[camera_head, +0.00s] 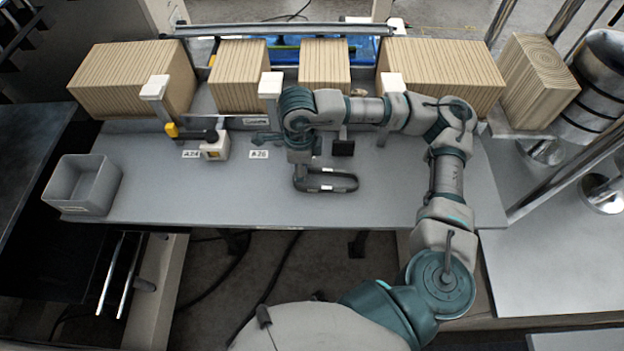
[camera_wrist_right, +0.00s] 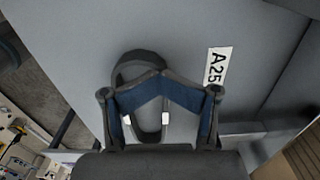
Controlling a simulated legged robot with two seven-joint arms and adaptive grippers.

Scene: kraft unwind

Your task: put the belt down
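The belt (camera_head: 330,188) is a dark closed loop with small pale marks. It lies flat along the grey bench (camera_head: 230,205) or just above it; I cannot tell whether it touches. My right gripper (camera_head: 298,168) points down at the belt's left end. In the right wrist view the belt (camera_wrist_right: 126,72) runs beneath the gripper (camera_wrist_right: 160,74), whose two fingers come together at the loop's edge. The fingers look shut on the belt, though the contact itself is partly hidden. My left gripper is not in view.
Wood-grained blocks (camera_head: 325,62) stand in a row behind the bench, with pale posts (camera_head: 270,85) before them. A grey bin (camera_head: 82,185) sits at the left. A yellow-knobbed fixture (camera_head: 215,150) stands near the labels. The bench's front middle is clear. Metal cylinders stand at right.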

